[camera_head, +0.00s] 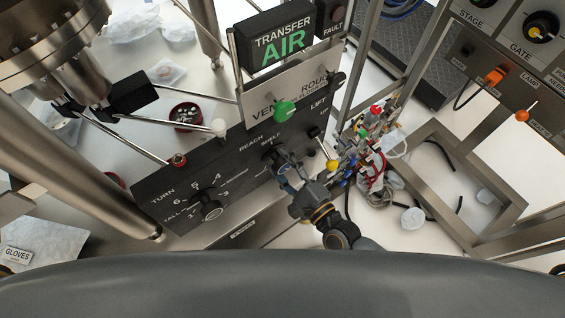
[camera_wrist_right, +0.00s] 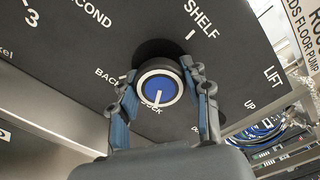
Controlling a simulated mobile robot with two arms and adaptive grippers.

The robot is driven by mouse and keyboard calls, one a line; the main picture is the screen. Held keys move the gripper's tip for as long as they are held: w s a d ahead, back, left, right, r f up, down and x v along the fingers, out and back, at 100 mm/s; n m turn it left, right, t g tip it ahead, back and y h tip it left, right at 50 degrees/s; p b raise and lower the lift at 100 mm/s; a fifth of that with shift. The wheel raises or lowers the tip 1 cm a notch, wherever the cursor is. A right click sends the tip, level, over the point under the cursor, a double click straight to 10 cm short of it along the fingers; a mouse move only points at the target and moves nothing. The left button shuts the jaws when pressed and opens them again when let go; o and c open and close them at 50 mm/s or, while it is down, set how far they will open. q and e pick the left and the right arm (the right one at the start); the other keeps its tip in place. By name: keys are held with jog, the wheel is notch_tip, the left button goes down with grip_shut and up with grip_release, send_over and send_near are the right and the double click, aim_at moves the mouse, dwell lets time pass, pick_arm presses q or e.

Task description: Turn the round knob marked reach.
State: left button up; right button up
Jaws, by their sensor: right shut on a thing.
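The round reach knob (camera_head: 272,155) is on the sloping black panel (camera_head: 150,190), beside the words REACH and SHELF. In the right wrist view, the knob (camera_wrist_right: 159,86) has a blue face, a pale rim and a white pointer line. The line points down toward the word DOCK. My right gripper (camera_head: 284,170) is shut on the knob, and in the wrist view its two fingers (camera_wrist_right: 160,78) sit on either side of the rim. In the head view the gripper partly hides the knob. My left gripper is not in view.
Left along the panel is the numbered TURN knob (camera_head: 211,211). A green knob (camera_head: 284,110) sits above, under the lit TRANSFER AIR sign (camera_head: 284,45). A yellow-tipped lever (camera_head: 332,164) stands close right of my gripper. Clustered fittings and wires (camera_head: 372,145) lie beyond it.

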jog(key=shift+f, duration=0.1)
jog(key=o, duration=1.2)
jog(key=shift+c, duration=0.2)
jog(key=shift+s, duration=0.1)
jog(key=v, duration=1.2)
